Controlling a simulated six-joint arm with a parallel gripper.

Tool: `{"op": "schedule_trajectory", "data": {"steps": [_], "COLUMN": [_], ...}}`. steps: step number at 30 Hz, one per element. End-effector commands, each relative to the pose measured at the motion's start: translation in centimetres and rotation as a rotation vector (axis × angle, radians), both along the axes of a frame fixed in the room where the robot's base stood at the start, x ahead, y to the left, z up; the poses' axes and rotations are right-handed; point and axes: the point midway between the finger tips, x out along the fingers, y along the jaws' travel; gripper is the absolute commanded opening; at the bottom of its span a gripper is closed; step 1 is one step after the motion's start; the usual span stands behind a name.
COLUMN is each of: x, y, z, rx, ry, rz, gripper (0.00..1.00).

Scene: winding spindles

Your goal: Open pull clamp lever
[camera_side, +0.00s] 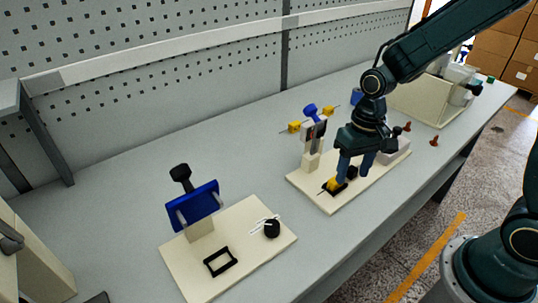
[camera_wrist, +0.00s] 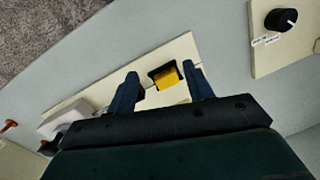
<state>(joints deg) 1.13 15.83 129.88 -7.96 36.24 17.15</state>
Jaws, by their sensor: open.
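My gripper (camera_side: 353,175) is low over the right cream board (camera_side: 318,199), pointing down with its two blue fingers apart. In the wrist view the open fingers (camera_wrist: 160,86) stand on either side of a yellow block (camera_wrist: 168,78) in a dark mount; nothing is seen gripped. The yellow block (camera_side: 333,185) also shows beside the fingertips in the side view. I cannot tell whether the fingers touch it. A blue-topped upright piece (camera_side: 311,113) stands at the back of this board. Which part is the pull clamp lever is not clear; my gripper partly hides the board.
A left cream board (camera_side: 252,228) holds a blue panel (camera_side: 196,205) with a black handle (camera_side: 181,175), a black knob (camera_side: 272,229) and a black frame (camera_side: 220,262). Orange pegs (camera_side: 434,141) and a cream bin (camera_side: 412,102) are farther right.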

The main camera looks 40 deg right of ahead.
Motion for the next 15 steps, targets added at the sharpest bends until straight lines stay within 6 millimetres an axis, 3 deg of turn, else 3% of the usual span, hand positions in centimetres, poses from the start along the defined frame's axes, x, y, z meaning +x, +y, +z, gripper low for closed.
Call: {"op": "schedule_trajectory", "data": {"steps": [7,15], "x": [-0.3,-0.2], "y": [0.0,-0.4], "z": [-0.8,2.3], "rx": [0.000,0.000], "ry": [-0.064,-0.070], "rz": [0.000,-0.002], "gripper": [0.52,0.52]}}
